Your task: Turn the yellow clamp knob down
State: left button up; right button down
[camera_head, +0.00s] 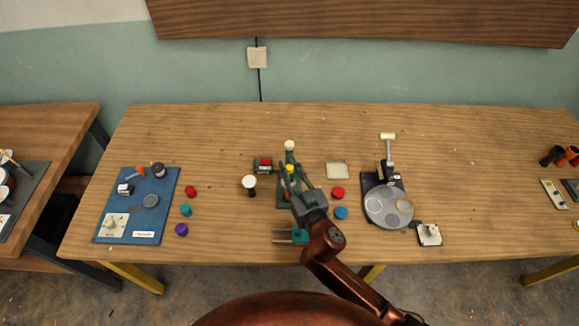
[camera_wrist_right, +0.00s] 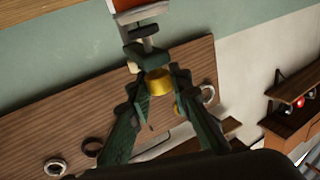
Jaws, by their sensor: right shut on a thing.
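The yellow clamp knob (camera_head: 290,168) shows on a dark green stand (camera_head: 283,200) near the middle of the table. In the right wrist view the knob (camera_wrist_right: 158,82) is a short yellow cylinder below a green block. My right gripper (camera_head: 290,186) reaches in from the front of the table. Its green fingers (camera_wrist_right: 158,92) stand on either side of the knob and are shut on it. The gripper and its arm hide part of the stand.
A white-topped dark piece (camera_head: 250,183) and a red-topped block (camera_head: 263,166) stand left of the stand. Red (camera_head: 338,193) and blue (camera_head: 341,213) pieces lie close on its right. A device with a round grey plate (camera_head: 385,208) stands further right. The table's back is mostly clear.

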jog(key=shift+a+m+t+h+b, duration=0.1)
jog(key=shift+m+t+h+b, duration=0.5)
jog(key=shift+m+h, duration=0.7)
pick_arm(q)
jog(key=shift+s+f+b, duration=0.2)
jog(key=shift+s+f, duration=0.05)
jog(key=shift+f, duration=0.3)
jog(key=shift+s+f+b, duration=0.2)
jog(key=shift+s+f, duration=0.05)
jog(key=shift+f, duration=0.25)
pick_arm(e)
jog(key=shift+h, duration=0.8)
jog(key=shift+r, duration=0.1)
jog(key=c, duration=1.7)
grip_release()
jog(key=shift+c, duration=0.2)
pick_arm(q)
jog(key=shift+s, duration=0.1)
pick_arm(e)
jog(key=shift+s, duration=0.1)
jog(key=s+d, duration=0.1)
jog(key=s, duration=1)
jog(key=shift+s+d, duration=0.3)
jog(key=shift+s, duration=0.1)
